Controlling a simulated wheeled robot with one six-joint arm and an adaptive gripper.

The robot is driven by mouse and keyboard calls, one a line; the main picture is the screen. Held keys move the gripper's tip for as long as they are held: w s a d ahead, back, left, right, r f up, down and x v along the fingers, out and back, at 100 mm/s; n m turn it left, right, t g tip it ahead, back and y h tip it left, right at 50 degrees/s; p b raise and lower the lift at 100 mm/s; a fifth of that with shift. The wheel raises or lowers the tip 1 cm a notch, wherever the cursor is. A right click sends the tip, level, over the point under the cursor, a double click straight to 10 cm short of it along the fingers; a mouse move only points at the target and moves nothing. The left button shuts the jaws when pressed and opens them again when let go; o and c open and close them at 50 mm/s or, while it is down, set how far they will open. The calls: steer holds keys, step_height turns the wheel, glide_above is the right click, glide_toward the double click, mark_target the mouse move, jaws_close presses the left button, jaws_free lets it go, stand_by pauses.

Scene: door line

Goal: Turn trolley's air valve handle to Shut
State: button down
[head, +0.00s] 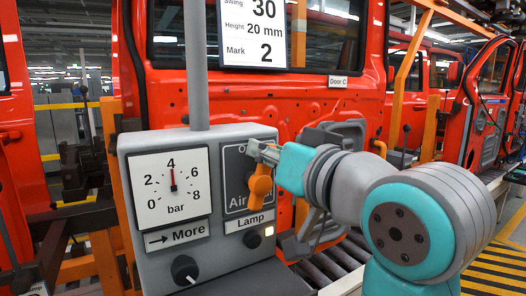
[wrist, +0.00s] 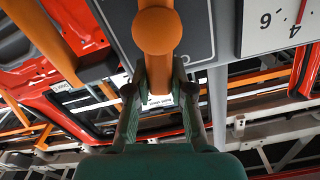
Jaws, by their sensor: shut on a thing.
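The trolley's grey control box (head: 135,225) fills the middle of the head view. The orange air valve handle (head: 260,186) sits on its dark "Air" plate (head: 235,165), roughly upright with a slight tilt. My gripper (head: 266,153) reaches in from the right, its fingers at the handle's upper part. In the wrist view, the handle (wrist: 158,32) shows a round orange knob and a bar running down between the two fingers of my gripper (wrist: 162,80), which are shut on it. The top lettering begins with "O"; the rest is covered by my gripper, and no "Shut" mark is readable.
A pressure gauge (head: 171,187) reads about 4 bar, with a "More" arrow and black knob (head: 185,269) below. A lit lamp (head: 269,231) is below the valve. A grey post and sign (head: 255,30) rise above. A red door (head: 230,100) stands close behind.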

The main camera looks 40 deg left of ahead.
steer(key=shift+w+d+f+m, duration=0.15)
steer(key=shift+w+m, duration=0.1)
steer(key=shift+m, duration=0.45)
steer(key=shift+w+d+f+m, duration=0.1)
steer(key=shift+w+m, duration=0.15)
steer(key=shift+m, duration=0.45)
steer(key=c, duration=1)
jaws_free()
